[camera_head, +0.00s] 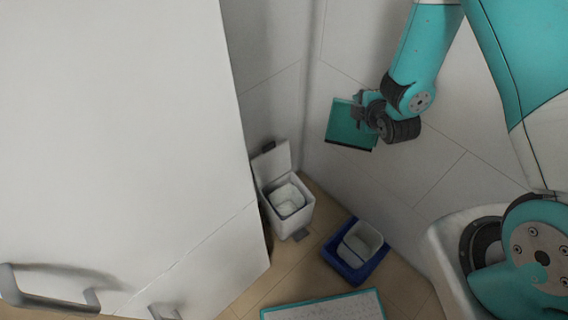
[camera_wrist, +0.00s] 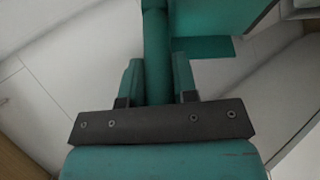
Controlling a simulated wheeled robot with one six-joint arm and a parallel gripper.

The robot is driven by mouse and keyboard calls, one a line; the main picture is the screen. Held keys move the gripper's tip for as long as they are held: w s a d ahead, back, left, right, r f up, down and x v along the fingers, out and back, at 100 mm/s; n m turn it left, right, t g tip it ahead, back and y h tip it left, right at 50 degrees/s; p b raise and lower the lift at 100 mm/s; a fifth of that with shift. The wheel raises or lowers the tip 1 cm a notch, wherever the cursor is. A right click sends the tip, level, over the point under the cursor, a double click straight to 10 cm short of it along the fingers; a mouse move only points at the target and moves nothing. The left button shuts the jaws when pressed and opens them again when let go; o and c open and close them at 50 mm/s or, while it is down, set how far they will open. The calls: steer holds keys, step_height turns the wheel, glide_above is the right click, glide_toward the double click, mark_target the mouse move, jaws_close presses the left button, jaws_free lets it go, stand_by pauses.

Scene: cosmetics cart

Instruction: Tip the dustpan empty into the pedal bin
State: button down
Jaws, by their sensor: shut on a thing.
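The teal dustpan (camera_head: 345,126) is in the air in the head view, above and to the right of the bin. My gripper (camera_head: 362,112) is shut on it. In the wrist view the dustpan's green handle (camera_wrist: 157,60) runs up between the two fingers of my gripper (camera_wrist: 158,85), and part of its pan (camera_wrist: 215,20) shows at the upper right. I cannot tell whether anything lies in the pan. The white pedal bin (camera_head: 294,222) stands on the floor below, its lid (camera_head: 272,160) raised and its opening showing a pale inner bucket (camera_head: 288,198).
A blue tray (camera_head: 345,272) with a white container (camera_head: 362,243) stands on the floor right of the bin. A teal-edged white panel (camera_head: 325,306) lies in front. A tall white cabinet (camera_head: 120,120) fills the left, close to the bin. Tiled walls stand behind.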

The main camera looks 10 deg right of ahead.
steer(key=w+a+f+m+g+h+b, duration=0.15)
steer(key=w+a+f+b, duration=0.35)
steer(key=f+b, duration=1.15)
steer(key=w+a+f+m+h+b, duration=0.3)
steer(key=a+f+b, duration=0.3)
steer(key=f+b, duration=1.05)
steer(key=w+a+f+m+h+b, duration=0.2)
steer(key=w+a+f+b, duration=0.3)
steer(key=f+b, duration=1.2)
steer(key=w+d+r+m+g+y+p, duration=0.1)
steer(key=w+d+g+y, duration=0.2)
steer(key=d, duration=0.3)
steer(key=w+d+r+m+g+y+p, duration=0.1)
steer(key=w+d+g+y, duration=0.3)
steer(key=d+y, duration=0.2)
steer(key=shift+w+r, duration=0.3)
steer(key=shift+w, duration=0.05)
